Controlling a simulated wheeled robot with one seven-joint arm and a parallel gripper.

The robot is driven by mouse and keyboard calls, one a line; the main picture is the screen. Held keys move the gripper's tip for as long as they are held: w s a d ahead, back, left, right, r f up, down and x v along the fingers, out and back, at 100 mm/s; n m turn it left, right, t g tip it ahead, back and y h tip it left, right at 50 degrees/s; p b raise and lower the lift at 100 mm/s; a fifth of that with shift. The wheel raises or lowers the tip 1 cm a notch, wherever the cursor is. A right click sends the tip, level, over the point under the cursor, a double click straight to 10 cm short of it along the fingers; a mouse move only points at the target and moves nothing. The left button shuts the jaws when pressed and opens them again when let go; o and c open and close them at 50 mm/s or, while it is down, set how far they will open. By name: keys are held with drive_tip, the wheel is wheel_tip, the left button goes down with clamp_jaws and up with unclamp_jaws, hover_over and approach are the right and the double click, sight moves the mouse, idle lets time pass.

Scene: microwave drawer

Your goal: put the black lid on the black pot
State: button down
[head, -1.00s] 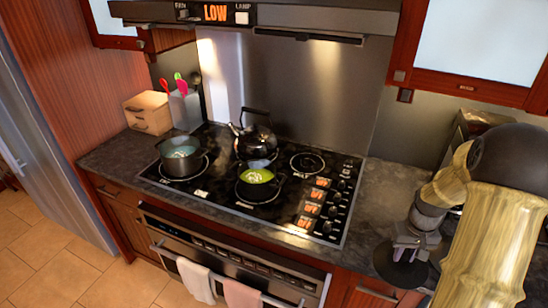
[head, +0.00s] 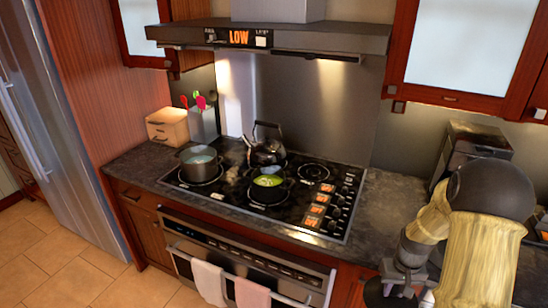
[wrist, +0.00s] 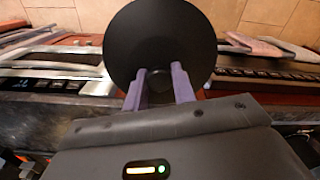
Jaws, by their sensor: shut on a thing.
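The black lid (wrist: 160,30) is a round dark disc that fills the top middle of the wrist view. My gripper (wrist: 160,78) is shut on its small knob, between two purple fingers. In the head view my gripper (head: 402,283) is at the lower right, with the lid's dark edge (head: 377,292) below it, partly cut off by the frame. The black pot (head: 267,196) has green contents and stands uncovered on a front burner of the cooktop, to the left of my gripper and apart from it.
A larger grey pot (head: 198,168) stands on the left of the cooktop (head: 225,200). A black kettle (head: 267,152) stands behind the black pot. The range hood (head: 290,40) hangs above. Towels (head: 209,283) hang on the oven front. The right counter (head: 385,200) has clear room.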

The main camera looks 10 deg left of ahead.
drive_tip(key=a+f, duration=1)
drive_tip(key=f, duration=0.2)
drive_tip(key=shift+s+f, duration=0.3)
drive_tip(key=shift+f, duration=0.05)
drive_tip(key=shift+a, duration=0.1)
